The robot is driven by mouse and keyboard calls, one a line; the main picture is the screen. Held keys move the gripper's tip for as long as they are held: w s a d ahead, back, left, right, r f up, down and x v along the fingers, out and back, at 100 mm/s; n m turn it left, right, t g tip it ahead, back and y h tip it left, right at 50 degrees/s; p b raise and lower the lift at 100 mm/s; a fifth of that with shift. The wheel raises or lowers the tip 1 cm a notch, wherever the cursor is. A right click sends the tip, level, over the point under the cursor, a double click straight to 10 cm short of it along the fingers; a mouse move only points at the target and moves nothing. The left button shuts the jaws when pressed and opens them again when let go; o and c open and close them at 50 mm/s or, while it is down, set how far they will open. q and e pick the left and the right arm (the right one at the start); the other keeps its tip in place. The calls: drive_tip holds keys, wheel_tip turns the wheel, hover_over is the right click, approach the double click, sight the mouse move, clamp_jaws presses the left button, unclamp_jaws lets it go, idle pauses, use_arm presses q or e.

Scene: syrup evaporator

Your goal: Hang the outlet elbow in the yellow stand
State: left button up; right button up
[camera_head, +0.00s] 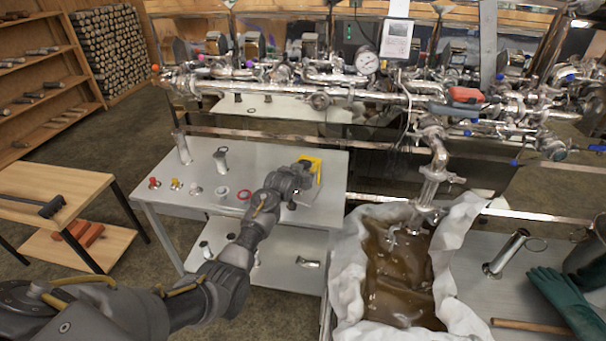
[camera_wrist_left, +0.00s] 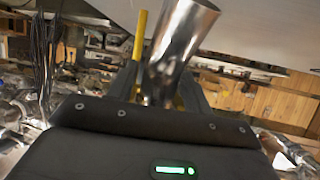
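The yellow stand (camera_head: 313,168) is near the back right edge of the grey table. My left gripper (camera_head: 298,184) is right at it in the head view, and hides part of it. In the left wrist view a shiny metal tube (camera_wrist_left: 178,45), which looks like the outlet elbow, rises tilted between the two dark fingers of my left gripper (camera_wrist_left: 160,88). A yellow post (camera_wrist_left: 140,38) of the stand shows just left of the tube. Whether the fingers press on the tube is unclear. Whether the elbow rests in the stand is hidden. My right gripper is in neither view.
The grey table (camera_head: 268,140) also holds a metal tube (camera_head: 182,148), a short fitting (camera_head: 221,160) and several small coloured parts along its front. A filter-lined basin (camera_head: 400,275) of brown syrup stands to the right. Pipework (camera_head: 340,95) runs behind the table.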

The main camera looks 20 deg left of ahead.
use_arm(q)
drive_tip(key=shift+o, duration=0.9)
drive_tip(key=b+v, duration=0.1)
drive_tip(key=v, duration=1)
drive_tip(key=shift+w, duration=0.1)
